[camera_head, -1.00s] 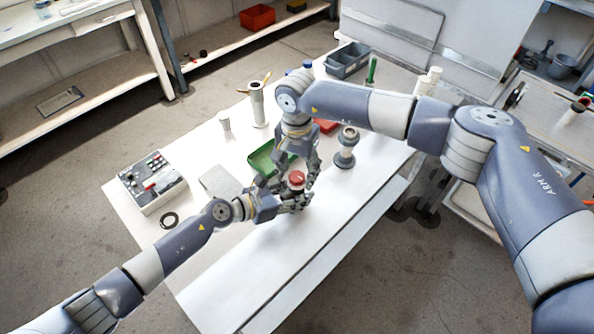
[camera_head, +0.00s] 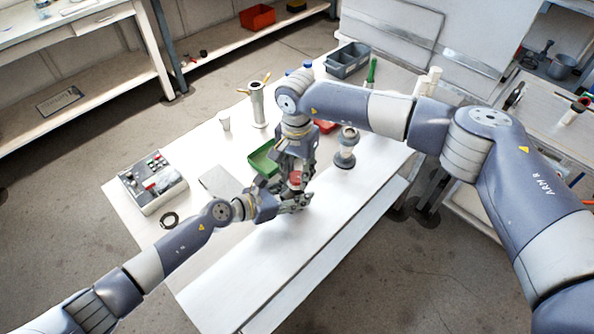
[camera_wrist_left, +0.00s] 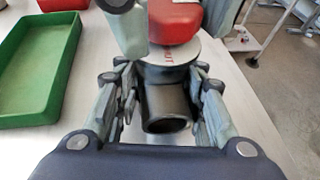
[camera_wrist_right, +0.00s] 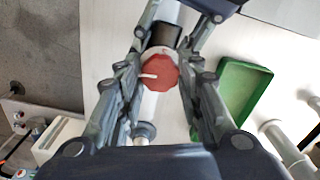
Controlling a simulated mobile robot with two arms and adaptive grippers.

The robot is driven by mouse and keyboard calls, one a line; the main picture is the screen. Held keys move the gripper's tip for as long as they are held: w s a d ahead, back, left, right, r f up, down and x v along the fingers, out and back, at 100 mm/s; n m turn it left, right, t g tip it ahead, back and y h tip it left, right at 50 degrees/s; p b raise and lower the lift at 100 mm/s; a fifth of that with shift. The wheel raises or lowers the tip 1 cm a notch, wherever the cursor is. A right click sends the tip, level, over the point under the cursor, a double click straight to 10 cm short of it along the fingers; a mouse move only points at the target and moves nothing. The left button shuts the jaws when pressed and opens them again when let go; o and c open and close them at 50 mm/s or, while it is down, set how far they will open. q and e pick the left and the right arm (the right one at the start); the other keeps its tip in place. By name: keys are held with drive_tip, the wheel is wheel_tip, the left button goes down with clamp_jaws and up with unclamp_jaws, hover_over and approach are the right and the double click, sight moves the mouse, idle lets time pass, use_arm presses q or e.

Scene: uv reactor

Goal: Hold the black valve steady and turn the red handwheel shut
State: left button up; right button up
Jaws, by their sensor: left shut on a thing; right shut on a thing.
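The black valve (camera_wrist_left: 166,105) stands on the white table between the fingers of my left gripper (camera_wrist_left: 165,115), which is shut on its body. The red handwheel (camera_wrist_right: 158,73) sits on top of the valve, with a white pointer line and a pale disc under it. My right gripper (camera_wrist_right: 160,85) comes down from above and is shut on the handwheel, a finger on each side. In the head view the handwheel (camera_head: 296,179) shows small between both grippers, and the valve body is mostly hidden by the left fingers (camera_head: 292,200).
A green tray (camera_head: 263,160) lies behind the valve. A grey flanged fitting (camera_head: 346,150) stands to the right. The table front (camera_head: 300,255) is clear.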

drive_tip(key=m, duration=1.4)
drive_tip(key=shift+m, duration=2.7)
drive_tip(key=shift+d, duration=0.1)
drive_tip(key=o, duration=1.1)
drive_tip(key=shift+c, duration=0.2)
